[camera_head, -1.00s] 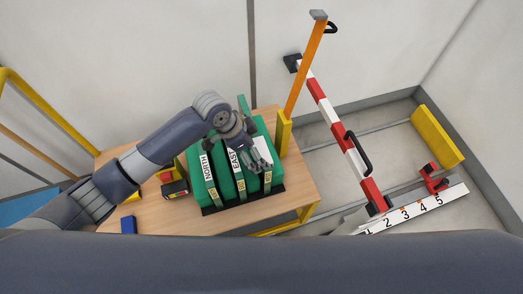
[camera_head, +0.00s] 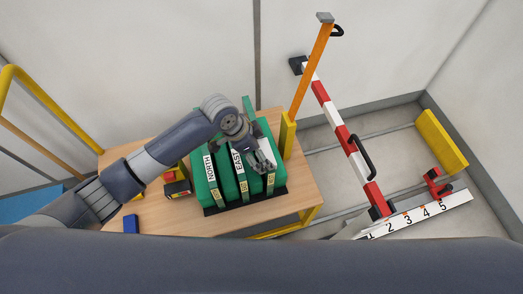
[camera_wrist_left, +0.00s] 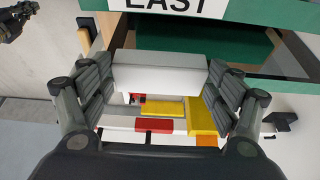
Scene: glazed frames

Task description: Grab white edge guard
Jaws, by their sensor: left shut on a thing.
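In the head view my left gripper (camera_head: 262,158) is over the right part of the green holders on the wooden table. In the left wrist view my left gripper (camera_wrist_left: 158,82) has its two ribbed finger pads against the ends of a plain white piece, the white edge guard (camera_wrist_left: 160,75). It is shut on it. A white strip also shows beside the gripper in the head view, partly hidden by it. The green holders (camera_head: 226,180) stand upright in a row, with labels reading NORTH and EAST. My right gripper is not in view.
Red and yellow blocks and a blue block (camera_head: 130,224) lie on the wooden table (camera_head: 165,228). An orange post (camera_head: 311,75) and a red-and-white barrier (camera_head: 345,137) stand to the right. A numbered white board (camera_head: 415,217) lies low at the right.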

